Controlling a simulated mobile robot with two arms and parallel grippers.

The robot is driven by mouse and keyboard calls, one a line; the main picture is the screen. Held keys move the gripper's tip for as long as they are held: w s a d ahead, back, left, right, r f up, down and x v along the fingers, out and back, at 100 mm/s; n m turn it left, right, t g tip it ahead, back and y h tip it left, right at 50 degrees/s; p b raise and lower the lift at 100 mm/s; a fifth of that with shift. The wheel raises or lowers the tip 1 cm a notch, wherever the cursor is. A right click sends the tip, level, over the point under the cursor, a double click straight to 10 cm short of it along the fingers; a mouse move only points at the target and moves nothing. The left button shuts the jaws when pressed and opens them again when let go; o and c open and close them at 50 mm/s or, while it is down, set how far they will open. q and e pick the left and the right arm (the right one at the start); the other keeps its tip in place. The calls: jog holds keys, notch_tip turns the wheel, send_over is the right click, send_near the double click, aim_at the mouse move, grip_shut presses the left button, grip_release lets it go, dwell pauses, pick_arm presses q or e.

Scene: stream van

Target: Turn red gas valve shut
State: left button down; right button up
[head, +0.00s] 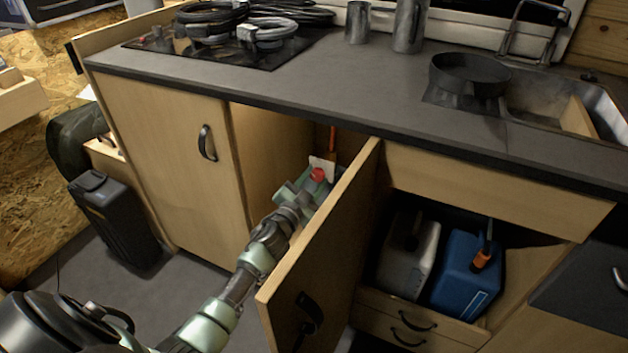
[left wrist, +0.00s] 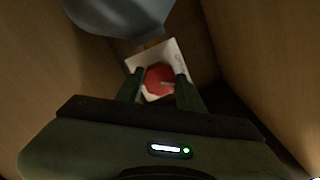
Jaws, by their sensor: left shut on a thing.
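The red gas valve (head: 317,174) is inside the open cupboard under the counter. In the left wrist view the valve (left wrist: 160,79) is a round red knob in front of a white plate (left wrist: 172,53). My left gripper (head: 311,184) reaches into the cupboard from the left of the open door. Its two fingers (left wrist: 159,88) stand on either side of the knob and are shut on it. The knob's lower part is partly hidden by the fingers. My right gripper is not in view.
The open cupboard door (head: 318,245) stands close to the right of my left arm. A rounded grey object (left wrist: 120,14) is above the valve in the left wrist view. A blue canister (head: 466,272) and a grey one (head: 408,258) stand in the right compartment.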

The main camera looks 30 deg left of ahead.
pick_arm(q)
jog(key=m, duration=0.5)
jog(key=shift+m+b, duration=0.3)
jog(key=m, duration=0.3)
jog(key=shift+m+b, duration=0.35)
jog(key=shift+m, duration=0.85)
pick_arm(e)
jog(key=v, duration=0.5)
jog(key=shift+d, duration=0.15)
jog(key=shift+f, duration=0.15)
pick_arm(q)
jog(key=c, duration=0.9)
grip_release()
jog(key=shift+s, duration=0.1)
